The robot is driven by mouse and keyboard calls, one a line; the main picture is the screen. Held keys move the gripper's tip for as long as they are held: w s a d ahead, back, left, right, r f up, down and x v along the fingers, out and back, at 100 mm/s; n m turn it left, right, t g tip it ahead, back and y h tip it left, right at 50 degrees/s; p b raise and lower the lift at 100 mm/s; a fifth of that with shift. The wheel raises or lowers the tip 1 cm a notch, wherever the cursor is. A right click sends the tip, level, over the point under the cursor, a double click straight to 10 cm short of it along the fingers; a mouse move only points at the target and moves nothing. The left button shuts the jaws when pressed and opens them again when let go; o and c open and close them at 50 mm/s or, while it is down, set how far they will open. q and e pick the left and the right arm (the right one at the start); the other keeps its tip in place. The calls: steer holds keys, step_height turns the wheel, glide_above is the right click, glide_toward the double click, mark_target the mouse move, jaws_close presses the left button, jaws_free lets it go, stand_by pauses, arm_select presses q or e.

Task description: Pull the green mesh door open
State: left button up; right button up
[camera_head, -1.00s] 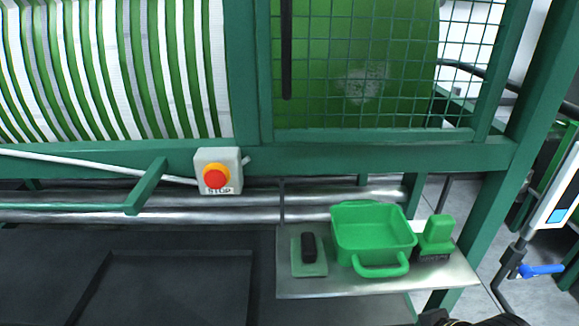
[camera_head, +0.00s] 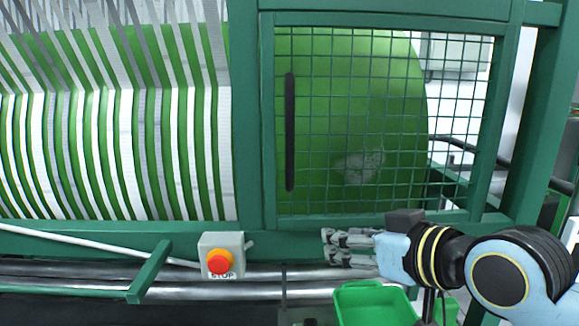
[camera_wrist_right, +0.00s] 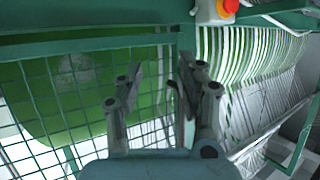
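The green mesh door (camera_head: 320,222) is closed flush in its green frame at the right half of the head view. Its black vertical handle (camera_head: 290,130) is near the door's left edge. My right gripper (camera_head: 328,246) is open and empty, in front of the door's lower rail, below and right of the handle. The wrist view shows the two open fingers (camera_wrist_right: 160,70) with the mesh door (camera_wrist_right: 90,44) behind and left of them. A thin dark bar between the fingers may be the handle; I cannot tell surely. My left gripper is not in view.
A grey box with a red stop button (camera_head: 219,263) sits on the rail left of my right gripper. A green bar (camera_head: 150,270) juts out further left. A green tub (camera_head: 372,305) stands below my right arm. Striped webbing (camera_head: 110,150) fills the left side.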

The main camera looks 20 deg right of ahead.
mark_target(292, 116)
step_height(292, 116, up, 17)
steer(key=a+n+t+y+p, duration=0.1)
steer(key=a+t+y, duration=0.2)
steer(key=t, duration=0.1)
steer(key=p+x, duration=0.1)
steer(key=x, duration=0.2)
steer(key=p+x, duration=0.1)
steer(key=x, duration=0.6)
steer(key=shift+w+d+f+p, duration=0.25)
steer(key=shift+w+p, duration=0.15)
steer(key=shift+w, duration=0.1)
jaws_close()
